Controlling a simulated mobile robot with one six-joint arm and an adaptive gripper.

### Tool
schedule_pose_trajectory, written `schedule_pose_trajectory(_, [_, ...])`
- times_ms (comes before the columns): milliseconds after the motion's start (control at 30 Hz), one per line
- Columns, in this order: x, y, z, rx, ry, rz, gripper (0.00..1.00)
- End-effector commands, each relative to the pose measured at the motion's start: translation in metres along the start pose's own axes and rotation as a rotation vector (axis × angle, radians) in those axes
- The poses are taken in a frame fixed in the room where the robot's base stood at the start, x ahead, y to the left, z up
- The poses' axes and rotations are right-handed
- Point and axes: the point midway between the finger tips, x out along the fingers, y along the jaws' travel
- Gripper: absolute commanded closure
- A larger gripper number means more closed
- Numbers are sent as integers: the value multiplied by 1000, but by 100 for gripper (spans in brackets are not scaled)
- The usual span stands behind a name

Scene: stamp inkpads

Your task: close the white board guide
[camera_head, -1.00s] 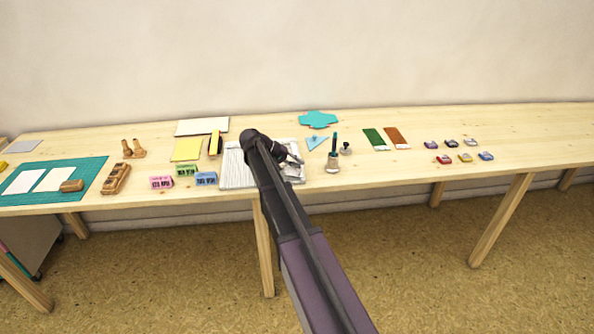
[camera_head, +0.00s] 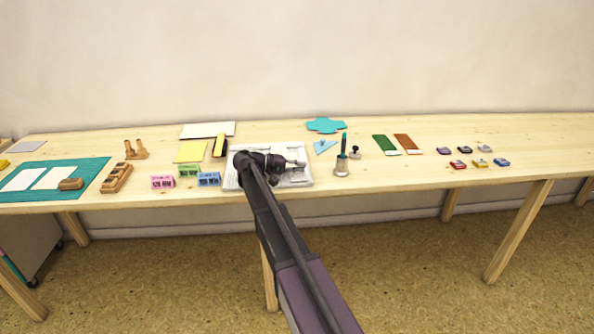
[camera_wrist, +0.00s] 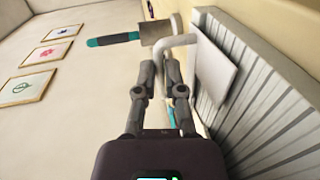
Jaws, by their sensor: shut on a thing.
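The white board (camera_head: 235,183) with grooves lies on the table, partly hidden by my arm. In the wrist view its ribbed grey-white surface (camera_wrist: 262,105) fills the right side. A flat white plate (camera_wrist: 213,62) shows against the ribs, joined by a bent, pale bar (camera_wrist: 183,41). I take these to be the guide. My gripper (camera_head: 297,163) is over the right part of the board. In the wrist view my gripper (camera_wrist: 159,62) is closed on the end of the bar. The guide's exact angle to the board cannot be told.
Table space between the coloured cards (camera_head: 386,144) and inkpads is free.

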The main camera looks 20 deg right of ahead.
Motion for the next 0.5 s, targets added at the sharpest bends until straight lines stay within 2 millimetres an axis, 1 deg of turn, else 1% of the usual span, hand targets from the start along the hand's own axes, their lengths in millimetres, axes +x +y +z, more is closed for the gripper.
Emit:
schedule_pose_trajectory(33, [-3,1,-4,1,10,6,100])
schedule_pose_trajectory(300, [-3,1,-4,1,10,7,100])
schedule_pose_trajectory(333, [-3,1,-4,1,11,7,84])
schedule_pose_trajectory(367, [-3,1,-4,1,10,7,76])
schedule_pose_trajectory(400, [-3,1,-4,1,9,7,64])
schedule_pose_trajectory(433, [-3,1,-4,1,9,6,55])
schedule_pose_trajectory(500, [-2,1,-3,1,7,5,53])
